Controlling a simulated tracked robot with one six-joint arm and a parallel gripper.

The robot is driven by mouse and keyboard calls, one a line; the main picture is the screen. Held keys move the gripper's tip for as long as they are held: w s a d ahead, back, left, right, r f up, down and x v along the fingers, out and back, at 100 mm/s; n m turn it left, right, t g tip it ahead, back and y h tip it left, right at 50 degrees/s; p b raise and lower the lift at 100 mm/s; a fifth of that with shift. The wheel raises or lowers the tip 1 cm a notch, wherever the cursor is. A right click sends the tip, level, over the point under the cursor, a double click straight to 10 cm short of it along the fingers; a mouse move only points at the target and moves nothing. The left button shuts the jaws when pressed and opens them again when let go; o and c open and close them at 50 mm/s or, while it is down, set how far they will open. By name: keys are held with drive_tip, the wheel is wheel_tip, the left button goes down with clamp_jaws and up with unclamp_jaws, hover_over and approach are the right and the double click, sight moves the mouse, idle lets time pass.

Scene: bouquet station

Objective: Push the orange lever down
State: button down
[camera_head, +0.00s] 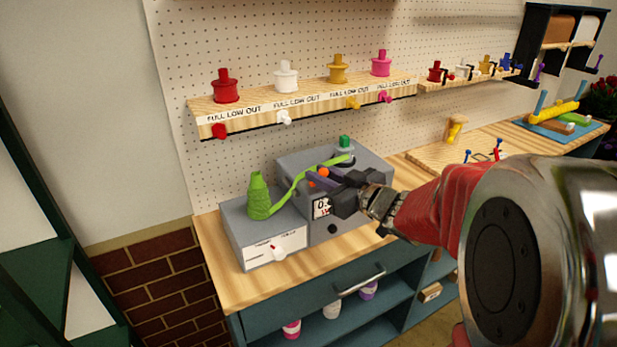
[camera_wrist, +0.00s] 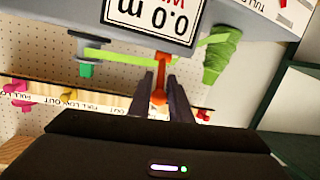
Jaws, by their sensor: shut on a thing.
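The orange lever (camera_wrist: 160,72) sticks out of the grey machine (camera_head: 293,163) on the wooden bench, below the display (camera_wrist: 150,20) in the upside-down wrist view. My gripper (camera_wrist: 160,97) has its two dark fingers on either side of the lever's knob end and is shut on it. In the head view my gripper (camera_head: 333,187) is at the machine's front, and only small orange parts (camera_head: 323,171) show past the fingers. A green ribbon runs from the green spool (camera_head: 259,195) across the machine, beside the lever.
A shelf (camera_head: 310,105) with several colored spools hangs on the pegboard behind. Bare bench lies in front.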

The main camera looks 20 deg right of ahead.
drive_tip(key=shift+s+d+f, duration=0.1)
drive_tip(key=shift+s+f, duration=0.05)
drive_tip(key=shift+f, duration=0.15)
drive_tip(key=c, duration=1.8)
unclamp_jaws()
drive_tip(key=shift+r, duration=0.1)
drive_tip(key=shift+o, duration=0.2)
drive_tip(key=shift+r, duration=0.1)
drive_tip(key=shift+s, duration=0.1)
drive_tip(key=v, duration=1.3)
drive_tip(key=shift+s+f, duration=0.25)
drive_tip(key=shift+s, duration=0.1)
